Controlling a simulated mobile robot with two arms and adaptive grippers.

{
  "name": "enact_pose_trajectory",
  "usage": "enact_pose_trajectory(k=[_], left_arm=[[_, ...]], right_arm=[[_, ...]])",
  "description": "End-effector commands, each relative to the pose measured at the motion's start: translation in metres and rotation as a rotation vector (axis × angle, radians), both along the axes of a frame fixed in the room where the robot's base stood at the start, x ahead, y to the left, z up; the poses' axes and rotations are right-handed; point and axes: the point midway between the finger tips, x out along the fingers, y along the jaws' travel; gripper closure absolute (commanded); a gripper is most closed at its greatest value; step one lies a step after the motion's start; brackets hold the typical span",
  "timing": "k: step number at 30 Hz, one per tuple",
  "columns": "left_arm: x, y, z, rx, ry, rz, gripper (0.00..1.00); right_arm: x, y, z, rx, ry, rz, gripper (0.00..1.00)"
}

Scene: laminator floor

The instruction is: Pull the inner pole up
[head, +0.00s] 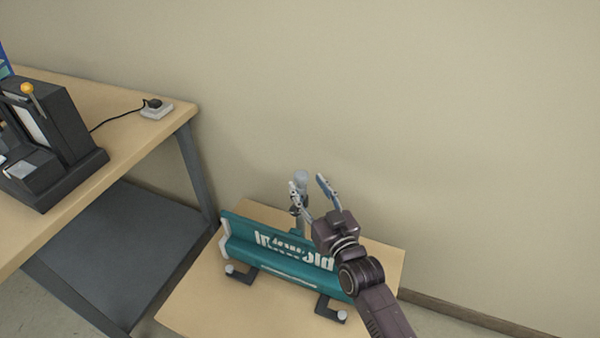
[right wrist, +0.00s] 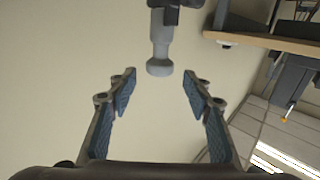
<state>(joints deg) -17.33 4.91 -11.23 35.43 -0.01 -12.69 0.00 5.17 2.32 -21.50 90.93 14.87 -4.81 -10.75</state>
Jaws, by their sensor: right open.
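The inner pole (head: 300,176) shows as a light grey, round-capped end standing up behind the teal roll-up banner base (head: 240,240). In the right wrist view the pole (right wrist: 160,45) is a short grey rod with a wider knob at its end, coming out of a dark collar (right wrist: 182,3). My right gripper (head: 308,184) is open at the pole's top, above the banner base. In the right wrist view my right gripper (right wrist: 159,76) has the knob between its fingertips or just beyond them, with a gap on each side. The lower pole is partly hidden. My left gripper is out of view.
The banner base rests on a low wooden table (head: 195,308) with dark feet. A plain wall (head: 420,130) stands behind; the space above the pole is clear.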

Motion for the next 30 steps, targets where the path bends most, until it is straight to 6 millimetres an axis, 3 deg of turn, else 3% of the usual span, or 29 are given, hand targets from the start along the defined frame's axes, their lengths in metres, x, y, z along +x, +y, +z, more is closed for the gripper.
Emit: enact_pose_trajectory(k=[3,6,15,21,30], left_arm=[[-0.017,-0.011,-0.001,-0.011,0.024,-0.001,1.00],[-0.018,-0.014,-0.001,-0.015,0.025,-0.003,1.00],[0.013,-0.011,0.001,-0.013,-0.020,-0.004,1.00],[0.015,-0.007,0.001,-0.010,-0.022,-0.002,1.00],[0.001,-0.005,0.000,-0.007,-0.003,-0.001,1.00]], right_arm=[[0.019,0.008,0.001,0.000,-0.001,0.000,0.54],[0.032,0.013,0.000,-0.001,0.001,0.000,0.54],[0.047,0.019,-0.001,-0.001,0.002,0.000,0.54],[0.046,0.019,-0.001,-0.001,0.003,0.000,0.56],[0.046,0.019,-0.001,-0.002,0.002,0.000,0.89]])
